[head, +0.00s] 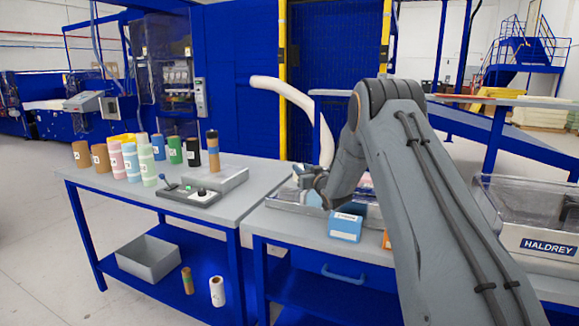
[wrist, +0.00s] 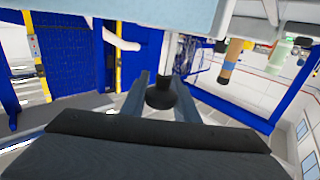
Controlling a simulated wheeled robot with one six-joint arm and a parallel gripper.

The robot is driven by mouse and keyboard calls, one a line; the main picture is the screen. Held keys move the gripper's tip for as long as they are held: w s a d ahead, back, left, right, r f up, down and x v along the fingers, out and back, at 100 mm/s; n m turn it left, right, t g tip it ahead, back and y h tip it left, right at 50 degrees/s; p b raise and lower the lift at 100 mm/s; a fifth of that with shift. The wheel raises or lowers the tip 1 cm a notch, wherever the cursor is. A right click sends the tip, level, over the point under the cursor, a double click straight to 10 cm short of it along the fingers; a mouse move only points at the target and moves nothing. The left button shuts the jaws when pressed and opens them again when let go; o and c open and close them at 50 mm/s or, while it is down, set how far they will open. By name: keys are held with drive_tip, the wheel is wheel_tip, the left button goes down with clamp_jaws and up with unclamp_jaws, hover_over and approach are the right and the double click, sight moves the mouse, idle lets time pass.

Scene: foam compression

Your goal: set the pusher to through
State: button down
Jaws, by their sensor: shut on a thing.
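My gripper (head: 312,190) is low over the right-hand bench, at a low grey-metal fixture (head: 285,206), partly hidden by my arm. In the wrist view, my gripper's two grey fingers (wrist: 160,98) stand on either side of a black knob (wrist: 160,92) on a thin metal rod, and they are shut on it. I take the knob to be the pusher's handle. The rod runs up in that picture toward a pale blue-grey surface (wrist: 130,18). Position markings for the pusher cannot be read in either view.
A clear-covered HALDREY machine (head: 545,225) stands at the right. The left bench (head: 110,182) holds several coloured rolls and a control box (head: 190,194) with a lever.

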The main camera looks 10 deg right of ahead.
drive_tip(key=shift+s+d, duration=0.35)
drive_tip(key=shift+d, duration=0.1)
drive_tip(key=c, duration=1.4)
unclamp_jaws()
drive_tip(key=shift+r, duration=0.1)
wheel_tip(320, 180, up, 10)
drive_tip(key=b, duration=0.2)
